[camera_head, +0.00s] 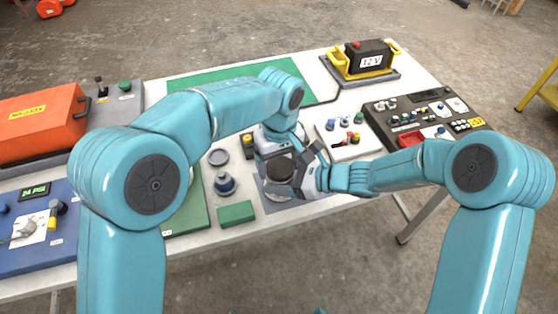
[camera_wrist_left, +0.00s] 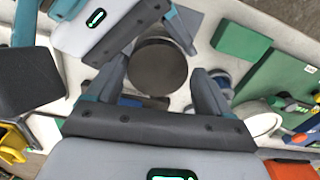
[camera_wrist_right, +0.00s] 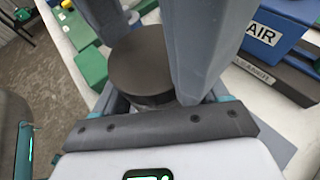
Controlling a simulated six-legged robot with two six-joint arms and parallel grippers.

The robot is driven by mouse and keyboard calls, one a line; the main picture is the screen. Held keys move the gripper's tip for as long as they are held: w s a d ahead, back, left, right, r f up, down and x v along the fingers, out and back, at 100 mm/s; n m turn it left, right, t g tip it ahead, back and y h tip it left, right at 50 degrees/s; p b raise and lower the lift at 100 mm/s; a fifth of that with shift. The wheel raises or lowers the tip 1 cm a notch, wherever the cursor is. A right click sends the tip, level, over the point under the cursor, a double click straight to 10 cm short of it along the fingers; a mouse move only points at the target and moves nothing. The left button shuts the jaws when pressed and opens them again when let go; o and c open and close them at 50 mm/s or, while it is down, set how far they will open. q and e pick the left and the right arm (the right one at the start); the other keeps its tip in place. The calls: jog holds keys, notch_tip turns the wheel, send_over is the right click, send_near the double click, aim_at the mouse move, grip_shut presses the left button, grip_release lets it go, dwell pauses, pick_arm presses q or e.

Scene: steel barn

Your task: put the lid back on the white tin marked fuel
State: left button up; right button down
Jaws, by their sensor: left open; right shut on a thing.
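A dark round lid (camera_head: 280,168) sits on top of the pale tin (camera_head: 277,188), which stands on a grey mat on the table. I cannot tell whether the lid is fully seated, and the tin's marking is not readable. My left gripper (camera_wrist_left: 160,72) is open, with its fingers apart on either side of the lid (camera_wrist_left: 157,67) in the left wrist view. My right gripper (camera_wrist_right: 145,40) is shut on the tin (camera_wrist_right: 155,99), coming from the right; the lid (camera_wrist_right: 142,60) shows between its fingers. The arms partly hide the tin in the head view.
A round disc (camera_head: 218,157), a blue knob (camera_head: 224,184) and a green block (camera_head: 236,212) are left of the tin. A switch panel (camera_head: 425,115), a plate with small knobs (camera_head: 350,148) and a 12 V battery (camera_head: 368,58) are to the right and back. The table front edge is close.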

pick_arm(q)
jog(key=r, duration=0.4)
jog(key=shift+d+r, duration=0.2)
jog(key=shift+r, duration=0.15)
jog(key=shift+a, duration=0.1)
jog(key=shift+c, duration=0.3)
jog(key=shift+r, duration=0.2)
jog(key=shift+c, duration=1.1)
notch_tip(320, 180, up, 3)
jog(key=n, duration=0.3)
jog(key=shift+a+r, duration=0.1)
jog(key=shift+r, duration=0.05)
jog(key=shift+f, duration=4.05)
